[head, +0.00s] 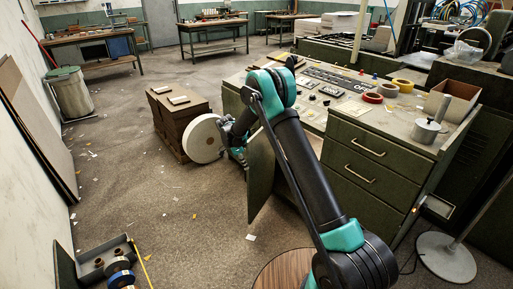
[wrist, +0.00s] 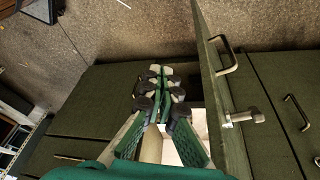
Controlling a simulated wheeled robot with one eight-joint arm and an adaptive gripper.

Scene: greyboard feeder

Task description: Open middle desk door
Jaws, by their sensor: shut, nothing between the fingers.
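The dark green desk door (head: 262,176) stands ajar, swung out from the desk front left of the drawers. In the wrist view the door (wrist: 218,85) shows nearly edge-on, with a metal handle (wrist: 226,55) on its right face. My gripper (wrist: 161,75) is shut and empty, its fingers together on the left side of the door, apart from the handle. A pale interior (wrist: 192,148) shows below the fingers. In the head view my arm crosses in front of the desk and hides the fingertips and part of the door.
Desk drawers (head: 365,172) with bar handles lie to the right of the door. Brown boxes (head: 181,118) and a pale round disc (head: 203,139) stand near the desk's left end. The floor (head: 155,205) to the left is mostly clear, with paper scraps. A lamp base (head: 446,257) stands at right.

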